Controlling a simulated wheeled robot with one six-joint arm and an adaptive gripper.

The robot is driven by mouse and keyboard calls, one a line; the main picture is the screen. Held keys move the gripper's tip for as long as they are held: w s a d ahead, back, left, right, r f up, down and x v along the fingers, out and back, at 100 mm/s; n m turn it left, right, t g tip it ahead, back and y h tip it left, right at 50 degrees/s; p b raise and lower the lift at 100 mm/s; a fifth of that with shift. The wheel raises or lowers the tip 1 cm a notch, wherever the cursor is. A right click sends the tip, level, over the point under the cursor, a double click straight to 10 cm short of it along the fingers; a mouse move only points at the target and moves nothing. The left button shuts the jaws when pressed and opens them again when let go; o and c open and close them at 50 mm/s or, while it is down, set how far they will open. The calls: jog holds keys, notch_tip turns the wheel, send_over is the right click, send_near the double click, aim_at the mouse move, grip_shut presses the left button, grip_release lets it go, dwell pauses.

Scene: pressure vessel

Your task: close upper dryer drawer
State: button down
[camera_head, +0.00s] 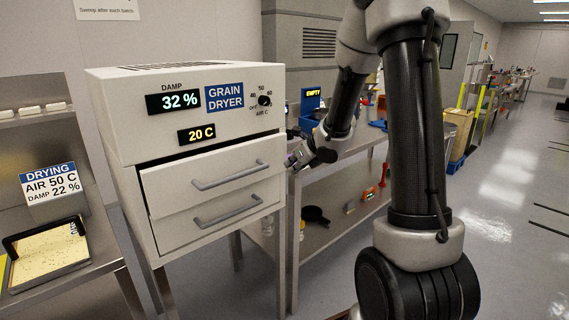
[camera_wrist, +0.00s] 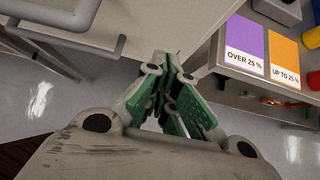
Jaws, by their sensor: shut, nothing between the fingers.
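The grain dryer (camera_head: 190,105) is a white cabinet with a damp readout of 32 % and a 20 C display. Its upper drawer (camera_head: 180,192) stands out from the cabinet front, pulled partly open, with a grey bar handle (camera_head: 231,176). The lower drawer (camera_head: 195,228) looks flush, with its own handle (camera_head: 228,217). My gripper is shut and empty, to the right of the upper drawer; in the wrist view its fingers (camera_wrist: 168,90) are together. A grey handle (camera_wrist: 65,15) and a drawer edge show at that view's upper left. Contact with the drawer cannot be told.
A workbench (camera_head: 345,160) with a lower shelf stands right of the dryer. Purple (camera_wrist: 247,42) and orange cards lie on a surface in the wrist view. A side table with a tray (camera_head: 48,252) is at left.

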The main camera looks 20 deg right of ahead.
aim_at(277, 157)
jog(key=shift+w+a, duration=0.3)
jog(key=shift+w, duration=0.7)
jog(key=shift+w+a, duration=0.3)
jog(key=shift+w, duration=0.65)
jog(key=w, duration=0.2)
jog(key=w+a, duration=0.1)
jog(key=w, duration=0.1)
jog(key=shift+a, duration=0.2)
jog(key=shift+w+r, duration=0.1)
jog(key=shift+w, duration=0.1)
